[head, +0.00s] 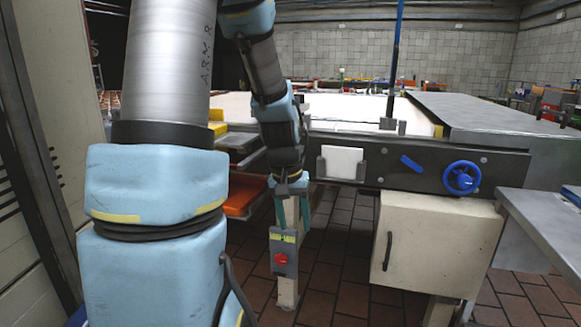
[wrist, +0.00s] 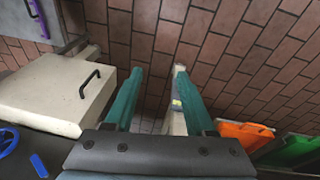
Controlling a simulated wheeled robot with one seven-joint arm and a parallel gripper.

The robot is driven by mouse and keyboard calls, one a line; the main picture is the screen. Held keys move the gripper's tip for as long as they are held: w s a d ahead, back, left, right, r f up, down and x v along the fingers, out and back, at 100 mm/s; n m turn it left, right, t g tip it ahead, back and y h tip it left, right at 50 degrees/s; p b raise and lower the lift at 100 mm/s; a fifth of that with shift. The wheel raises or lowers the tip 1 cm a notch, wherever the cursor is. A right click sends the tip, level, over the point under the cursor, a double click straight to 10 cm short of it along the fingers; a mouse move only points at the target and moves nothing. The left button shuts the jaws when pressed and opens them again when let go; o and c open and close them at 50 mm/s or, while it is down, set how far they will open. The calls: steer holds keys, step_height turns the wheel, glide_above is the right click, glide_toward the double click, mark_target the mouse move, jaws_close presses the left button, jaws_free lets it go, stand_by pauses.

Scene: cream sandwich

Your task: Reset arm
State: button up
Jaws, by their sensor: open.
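My gripper (head: 292,218) hangs below my arm with its fingers pointing down, in front of the dark front rail of a large white-topped table (head: 345,108). A post with a grey box and red button (head: 281,259) stands just below the fingers in the head view. In the wrist view, the pale post (wrist: 178,120) is partly hidden by the right finger. I cannot tell whether they touch.
A cream cabinet (head: 435,240) with a black handle stands to the right, below a blue handwheel (head: 462,178). An orange tray (head: 244,196) is left of my gripper; a green tray (wrist: 298,152) shows in the wrist view. Brown floor tiles (head: 335,270) lie open beneath.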

steer(key=s+a+n+y, duration=0.1)
steer(key=s+a, duration=0.6)
steer(key=s, duration=0.1)
step_height(320, 180, up, 14)
steer(key=p, duration=1.3)
steer(key=shift+s+a+r+p, duration=0.15)
steer(key=shift+s+a+p, duration=0.1)
steer(key=shift+a+p, duration=0.05)
